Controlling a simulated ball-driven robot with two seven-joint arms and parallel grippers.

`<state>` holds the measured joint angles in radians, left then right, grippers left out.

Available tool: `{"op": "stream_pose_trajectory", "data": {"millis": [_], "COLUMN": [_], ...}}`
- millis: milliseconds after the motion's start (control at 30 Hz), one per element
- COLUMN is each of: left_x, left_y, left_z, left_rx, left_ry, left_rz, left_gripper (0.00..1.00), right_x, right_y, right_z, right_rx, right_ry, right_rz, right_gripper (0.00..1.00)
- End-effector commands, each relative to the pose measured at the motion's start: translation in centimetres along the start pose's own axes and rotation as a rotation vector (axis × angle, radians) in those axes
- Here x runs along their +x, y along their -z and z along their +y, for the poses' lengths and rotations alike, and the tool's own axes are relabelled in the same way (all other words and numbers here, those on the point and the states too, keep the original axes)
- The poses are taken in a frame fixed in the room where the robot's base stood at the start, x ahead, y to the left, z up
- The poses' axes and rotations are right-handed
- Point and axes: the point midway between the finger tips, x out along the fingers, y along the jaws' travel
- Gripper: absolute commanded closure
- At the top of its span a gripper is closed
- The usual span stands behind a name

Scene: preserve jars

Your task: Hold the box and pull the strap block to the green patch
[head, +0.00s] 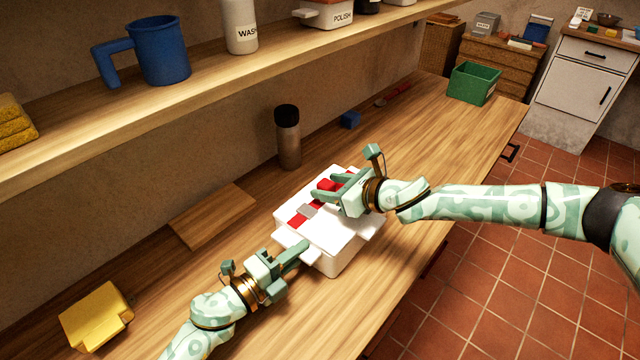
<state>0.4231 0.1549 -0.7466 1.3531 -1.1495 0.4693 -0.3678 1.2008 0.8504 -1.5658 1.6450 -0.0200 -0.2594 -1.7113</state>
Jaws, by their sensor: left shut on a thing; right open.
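The white box (345,244) sits on the wooden counter, with a red strap (297,221) and a grey piece (308,210) on its top. My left gripper (304,247) is shut on the box's near-left tab (312,256). A red strap block (326,185) stands on the top toward the back. My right gripper (324,188) is open above the box, its fingers reaching to either side of the red block; I cannot tell whether they touch it. The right gripper hides part of the top, and I cannot make out a green patch.
A dark-capped flask (288,138) stands behind the box. A wooden board (212,215) lies to its left and a yellow block (96,316) at the front left. A blue block (350,120) and green crate (473,83) are farther back. A shelf (200,95) overhangs the rear.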

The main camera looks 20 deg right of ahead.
Motion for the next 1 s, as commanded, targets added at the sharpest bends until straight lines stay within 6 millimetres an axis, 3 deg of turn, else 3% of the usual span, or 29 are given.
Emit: {"op": "stream_pose_trajectory", "data": {"millis": [200,533,567,733,867,1000], "left_x": [-0.2,-0.2,-0.2,-0.2,-0.2,-0.2], "left_y": [0.0,0.0,0.0,0.0,0.0,0.0], "left_z": [0.7,0.7,0.7,0.8,0.8,0.8], "left_rx": [-0.001,-0.001,-0.001,-0.001,-0.001,-0.001], "left_ry": [-0.013,-0.014,-0.014,-0.014,-0.014,-0.014], "left_rz": [-0.002,-0.003,-0.003,-0.003,-0.003,-0.003], "left_gripper": [1.0,1.0,1.0,1.0,1.0,1.0], "right_x": [3.0,3.5,3.5,3.5,3.5,3.6], "right_y": [0.1,0.1,0.1,0.1,0.1,0.1], "right_z": [0.0,0.0,0.0,0.0,-0.3,-2.5], "right_rx": [0.002,0.003,0.003,0.003,0.003,0.003], "right_ry": [0.0,0.0,0.0,0.0,0.001,0.005], "right_rz": [0.0,0.0,0.0,0.0,0.0,-0.001], "right_gripper": [0.49,0.49,0.52,0.99,1.0,1.0]}}
